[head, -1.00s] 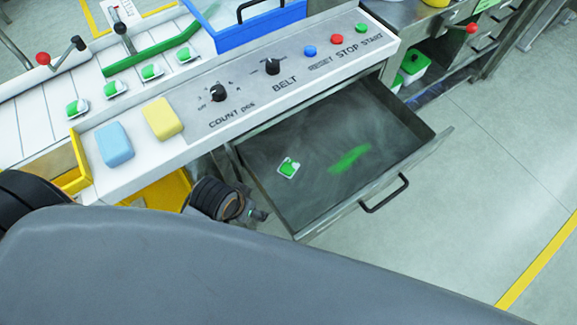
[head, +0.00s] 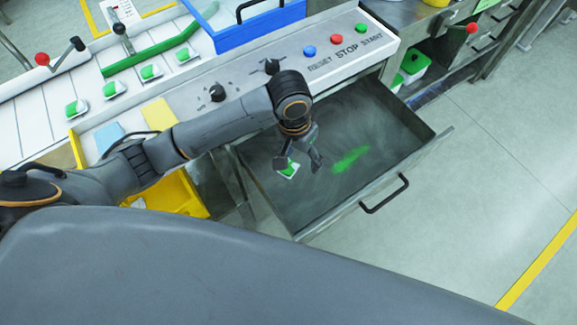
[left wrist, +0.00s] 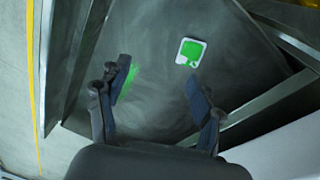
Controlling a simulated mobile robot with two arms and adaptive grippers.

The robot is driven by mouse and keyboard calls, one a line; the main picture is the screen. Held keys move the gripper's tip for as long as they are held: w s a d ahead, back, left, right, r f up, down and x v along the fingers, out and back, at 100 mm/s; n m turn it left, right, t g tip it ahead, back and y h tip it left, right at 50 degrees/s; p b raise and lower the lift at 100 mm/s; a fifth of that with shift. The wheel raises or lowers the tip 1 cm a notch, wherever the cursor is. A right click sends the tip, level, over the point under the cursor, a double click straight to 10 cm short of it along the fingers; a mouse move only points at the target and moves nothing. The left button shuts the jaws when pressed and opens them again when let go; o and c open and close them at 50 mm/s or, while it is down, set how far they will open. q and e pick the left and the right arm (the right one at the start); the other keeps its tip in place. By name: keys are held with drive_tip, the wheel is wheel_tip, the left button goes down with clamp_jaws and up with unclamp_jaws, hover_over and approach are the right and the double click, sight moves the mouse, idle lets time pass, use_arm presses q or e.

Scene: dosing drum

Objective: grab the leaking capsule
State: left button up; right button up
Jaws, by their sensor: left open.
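A green and white capsule (head: 288,170) lies on the floor of the open metal drawer (head: 262,150). A green smear (head: 350,158) lies beside it. My left gripper (head: 300,165) is over the drawer, with one finger partly in front of the capsule in the head view. In the left wrist view the gripper (left wrist: 158,95) is open, its fingers apart and empty. There the capsule (left wrist: 190,52) lies beyond the fingertips, nearer the right finger, and the smear (left wrist: 128,84) shows by the left finger. My right gripper is not in view.
The drawer has raised metal walls and a black front handle (head: 385,194). Above it is the control panel with knobs and STOP and START buttons (head: 337,40). Several similar capsules (head: 110,89) sit on the belt. A yellow bin (head: 180,195) stands left of the drawer.

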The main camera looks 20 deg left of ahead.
use_arm(q)
drive_tip(key=w+a+r+n+y, duration=0.1)
drive_tip(key=w+a+r, duration=0.1)
drive_tip(key=w+a, duration=0.15)
hover_over(290, 167)
wheel_tip(290, 167, down, 9)
drive_tip(key=shift+r+b, duration=0.1)
drive_tip(key=shift+b, duration=0.3)
drive_tip(key=shift+a+f, duration=0.15)
drive_tip(key=shift+f, duration=1.2)
drive_tip(key=shift+a+f, duration=0.1)
drive_tip(key=shift+f, duration=1.2)
drive_tip(key=c, duration=0.8)
